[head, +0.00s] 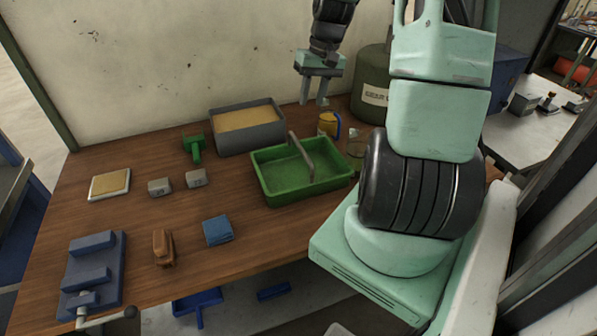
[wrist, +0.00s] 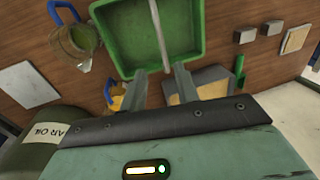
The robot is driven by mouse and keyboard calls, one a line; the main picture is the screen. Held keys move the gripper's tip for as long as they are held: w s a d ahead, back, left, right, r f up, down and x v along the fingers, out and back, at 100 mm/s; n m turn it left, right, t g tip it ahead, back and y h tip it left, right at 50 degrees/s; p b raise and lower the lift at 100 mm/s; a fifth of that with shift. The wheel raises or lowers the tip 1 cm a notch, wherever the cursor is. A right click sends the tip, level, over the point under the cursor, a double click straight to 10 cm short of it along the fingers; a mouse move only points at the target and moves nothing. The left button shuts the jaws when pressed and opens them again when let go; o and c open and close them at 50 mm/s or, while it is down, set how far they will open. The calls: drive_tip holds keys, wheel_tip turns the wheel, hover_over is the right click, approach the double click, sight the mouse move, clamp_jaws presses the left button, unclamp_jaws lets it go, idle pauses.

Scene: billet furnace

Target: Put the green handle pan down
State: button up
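The green pan (head: 272,168) is a shallow rectangular tray with a grey bar handle (head: 303,157) arching across its middle. It sits on the wooden bench (head: 120,235) and also shows at the top of the wrist view (wrist: 190,45). My gripper (head: 314,100) is open and empty, pointing down above the back of the bench, behind the pan. In the wrist view its two fingers (wrist: 161,72) stand apart with nothing between them, and they appear near the pan's edge. I see no contact with the pan or its handle.
A grey bin of sand (head: 232,144), a yellow mug (head: 327,124) and a green oil drum (head: 372,90) stand around the pan. A green tool (head: 194,149), a blue block (head: 217,230) and a blue vise (head: 92,270) lie left.

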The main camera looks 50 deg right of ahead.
drive_tip(key=p, duration=0.2)
approach(301, 146)
wheel_tip(301, 146, down, 5)
drive_tip(key=f+p, duration=0.1)
drive_tip(key=a+f, duration=0.1)
drive_tip(key=f, duration=0.1)
drive_tip(key=w+f+p, duration=0.1)
drive_tip(key=shift+a+f+p, duration=0.15)
drive_tip(key=shift+a+p, duration=0.15)
drive_tip(key=shift+a, duration=0.05)
drive_tip(key=shift+f, duration=0.55)
clamp_jaws()
idle(0.7)
